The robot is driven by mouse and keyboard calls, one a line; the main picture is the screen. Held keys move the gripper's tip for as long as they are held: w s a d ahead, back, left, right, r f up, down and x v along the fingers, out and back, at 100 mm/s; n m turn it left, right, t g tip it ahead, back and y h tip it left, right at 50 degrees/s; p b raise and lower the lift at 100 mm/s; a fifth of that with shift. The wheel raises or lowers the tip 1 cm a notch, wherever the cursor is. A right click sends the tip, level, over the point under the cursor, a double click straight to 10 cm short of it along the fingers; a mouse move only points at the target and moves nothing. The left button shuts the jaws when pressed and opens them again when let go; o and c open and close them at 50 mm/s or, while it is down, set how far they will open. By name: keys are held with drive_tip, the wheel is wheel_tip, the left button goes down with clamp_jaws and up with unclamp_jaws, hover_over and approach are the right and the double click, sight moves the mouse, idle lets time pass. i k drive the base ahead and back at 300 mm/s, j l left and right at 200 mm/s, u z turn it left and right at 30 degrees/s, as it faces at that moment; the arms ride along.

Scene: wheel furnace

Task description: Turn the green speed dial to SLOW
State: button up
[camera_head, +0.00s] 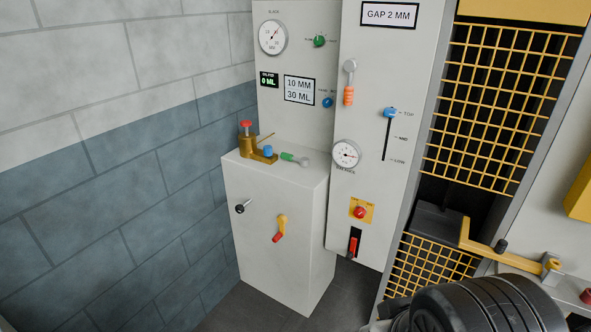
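A small green dial (319,41) sits high on the left grey panel, to the right of the upper round gauge. Tiny lettering stands on either side of it, too small to read, so I cannot tell which setting the dial points to. Nothing touches the dial. A dark, rounded, ribbed part of my own arm fills the bottom right corner, far below and to the right of the dial. My gripper's fingers do not show.
Near the dial are a gauge (272,38), a blue knob (327,102) and an orange-handled lever (348,95). Below stands a grey cabinet (258,200) with a brass pump (256,152) and a green-handled lever (294,159). A yellow mesh guard (492,105) is at right.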

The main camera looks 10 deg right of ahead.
sight(320, 39)
drive_tip(key=i+j+z, duration=0.1)
drive_tip(key=i+j, duration=0.7)
drive_tip(key=i, duration=0.1)
